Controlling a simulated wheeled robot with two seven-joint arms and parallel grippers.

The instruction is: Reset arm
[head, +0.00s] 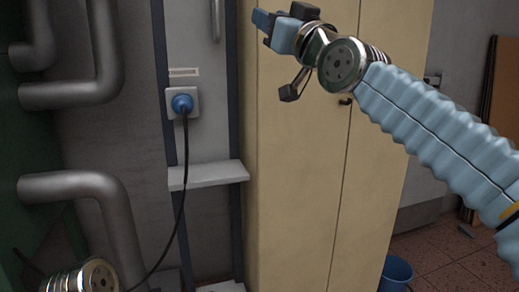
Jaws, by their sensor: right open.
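My right arm comes in from the right edge with a light blue ribbed sleeve. Its right gripper (268,22) is raised in front of the upper part of a cream cabinet (292,150). The gripper points to the left and holds nothing that I can see. Its jaws are open, though seen small and at an angle. My left gripper is out of view; a round metal joint at the bottom left looks like part of my left arm. No shoe lasts are in view.
Grey pipes (75,187) run along the left wall. A blue plug (182,103) sits in a wall socket, its black cable hanging down. A small grey shelf (208,174) juts out left of the cabinet. A blue bucket (397,272) stands on the tiled floor (445,265) at right.

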